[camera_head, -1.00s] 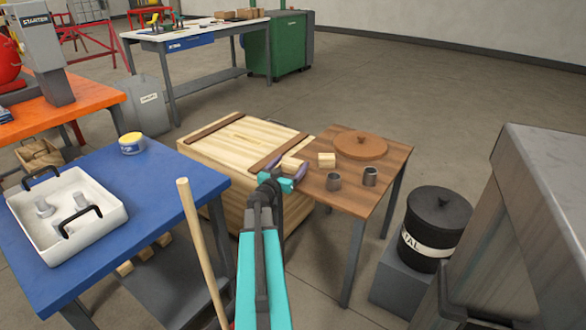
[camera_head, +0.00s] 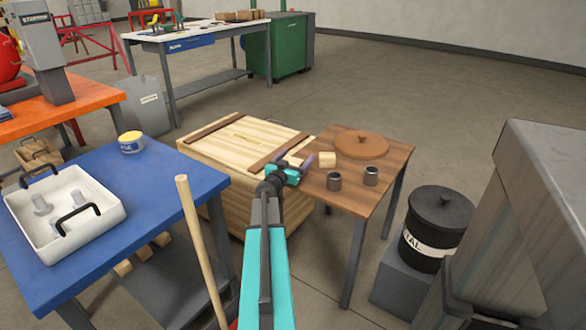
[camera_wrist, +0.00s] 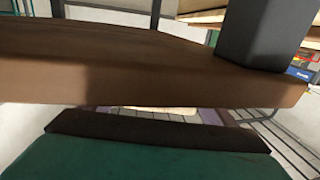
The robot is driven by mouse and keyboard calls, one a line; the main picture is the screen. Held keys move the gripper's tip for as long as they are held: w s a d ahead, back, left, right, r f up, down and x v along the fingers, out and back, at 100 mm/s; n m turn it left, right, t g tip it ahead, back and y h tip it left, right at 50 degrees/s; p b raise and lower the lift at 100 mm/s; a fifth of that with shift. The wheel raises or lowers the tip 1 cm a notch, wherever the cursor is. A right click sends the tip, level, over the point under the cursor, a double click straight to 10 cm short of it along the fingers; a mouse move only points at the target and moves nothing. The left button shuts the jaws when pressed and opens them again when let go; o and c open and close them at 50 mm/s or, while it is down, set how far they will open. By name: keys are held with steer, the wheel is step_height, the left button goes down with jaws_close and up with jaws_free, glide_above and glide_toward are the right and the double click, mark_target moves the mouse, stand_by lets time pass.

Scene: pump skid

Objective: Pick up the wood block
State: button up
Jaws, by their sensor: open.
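One wood block (camera_head: 327,159) stands on the brown table, right of my gripper and in front of the round lid.
A black bin (camera_head: 436,222) is at the right, and a blue table (camera_head: 155,200) at the left.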

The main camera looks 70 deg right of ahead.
steer(key=shift+d, duration=0.3)
stand_by(0.4)
steer(key=c, duration=1.1)
steer(key=shift+r, duration=0.1)
